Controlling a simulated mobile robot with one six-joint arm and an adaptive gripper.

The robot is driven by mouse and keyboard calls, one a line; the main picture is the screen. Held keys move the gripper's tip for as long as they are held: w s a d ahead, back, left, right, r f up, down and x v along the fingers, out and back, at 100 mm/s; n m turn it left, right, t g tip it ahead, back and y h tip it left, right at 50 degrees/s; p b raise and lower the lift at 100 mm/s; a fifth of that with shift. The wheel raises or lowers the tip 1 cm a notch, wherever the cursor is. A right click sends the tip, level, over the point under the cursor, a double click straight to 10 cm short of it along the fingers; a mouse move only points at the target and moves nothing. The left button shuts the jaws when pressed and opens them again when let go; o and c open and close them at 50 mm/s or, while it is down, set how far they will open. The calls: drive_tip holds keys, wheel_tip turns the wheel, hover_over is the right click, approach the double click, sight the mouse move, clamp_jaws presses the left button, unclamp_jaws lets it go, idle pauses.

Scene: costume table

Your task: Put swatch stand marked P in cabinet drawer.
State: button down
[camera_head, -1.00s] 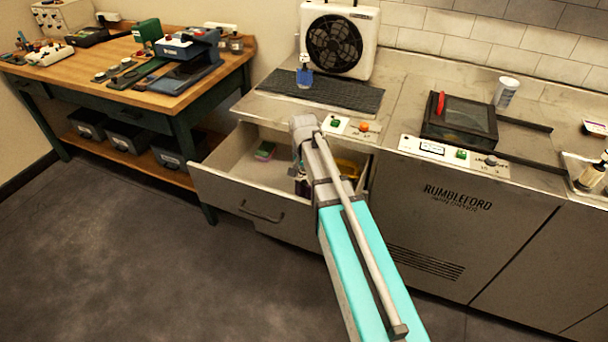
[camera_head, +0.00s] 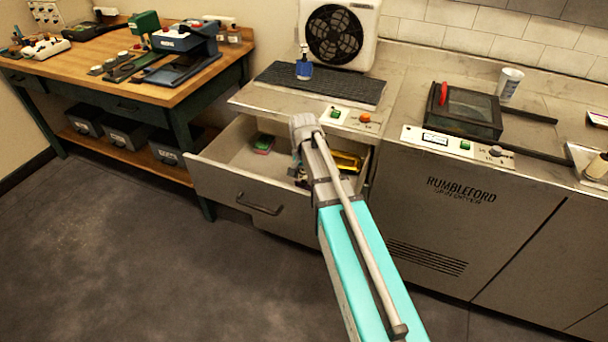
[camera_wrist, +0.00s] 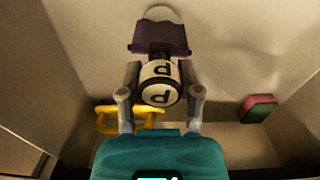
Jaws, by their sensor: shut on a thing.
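The swatch stand marked P (camera_wrist: 160,82) shows in the wrist view as a round cream-and-black body with the letter P and a dark purple cloth part (camera_wrist: 158,38) beyond it. My gripper (camera_wrist: 160,92) is shut on it, one finger on each side. The cabinet drawer (camera_head: 250,189) is pulled open under the counter. In the wrist view my gripper and the stand are over the drawer's inside (camera_wrist: 235,50). In the head view my arm hides most of the gripper and stand. I cannot tell whether the stand touches the drawer floor.
Inside the drawer lie a yellow item (camera_wrist: 103,118), right of my arm in the head view (camera_head: 347,161), and a red-and-green block (camera_wrist: 257,108) at the left (camera_head: 263,144). The counter (camera_head: 400,100) overhangs the drawer's back. A wooden workbench (camera_head: 170,92) stands to the left.

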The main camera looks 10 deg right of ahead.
drive_tip(key=shift+f+b, duration=0.5)
idle(0.7)
drive_tip(key=shift+c, duration=1)
unclamp_jaws()
drive_tip(key=shift+o, duration=1)
drive_tip(key=shift+r, duration=0.1)
drive_tip(key=shift+r+p, duration=3.45)
drive_tip(key=shift+p, duration=0.1)
